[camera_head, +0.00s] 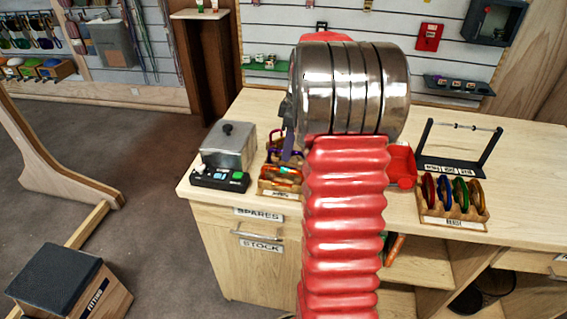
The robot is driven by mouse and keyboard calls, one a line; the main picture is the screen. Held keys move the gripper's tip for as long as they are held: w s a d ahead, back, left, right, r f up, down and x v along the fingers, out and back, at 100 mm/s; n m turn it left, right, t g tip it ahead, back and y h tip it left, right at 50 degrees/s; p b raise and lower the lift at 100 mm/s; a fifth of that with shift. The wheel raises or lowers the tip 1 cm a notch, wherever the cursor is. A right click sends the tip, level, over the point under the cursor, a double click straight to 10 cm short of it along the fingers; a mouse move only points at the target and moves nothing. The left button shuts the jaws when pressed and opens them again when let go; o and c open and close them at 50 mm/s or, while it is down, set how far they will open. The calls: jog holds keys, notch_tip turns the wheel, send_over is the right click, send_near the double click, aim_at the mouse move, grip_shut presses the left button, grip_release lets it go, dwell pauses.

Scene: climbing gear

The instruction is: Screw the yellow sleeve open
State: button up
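My arm, with its red ribbed sleeve and steel cylinder, fills the middle of the view. A dark grey part, probably of my gripper (287,128), shows at the cylinder's left edge over the bench; its fingertips are mostly hidden, so open or shut is unclear. I cannot make out a yellow sleeve. Just below that part, a purple carabiner (273,142) stands by a small wooden tray (279,189) holding orange and other coloured pieces, partly hidden by my arm. At the right, a wooden rack (454,221) holds several upright coloured carabiners.
The wooden bench (236,197) also carries a grey box with a black knob (228,147), a black device (219,180), a red bin (403,166) and a black bar stand (461,165). A box step (62,280) stands at lower left. The carpet between is clear.

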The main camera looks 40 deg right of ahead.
jog(key=shift+r, duration=0.75)
jog(key=shift+s+a, duration=0.5)
jog(key=shift+a, duration=0.1)
jog(key=shift+f, duration=0.1)
jog(key=shift+w+f, duration=0.1)
jog(key=shift+f, duration=1.25)
jog(key=shift+w+d, duration=0.45)
jog(key=shift+d, duration=0.1)
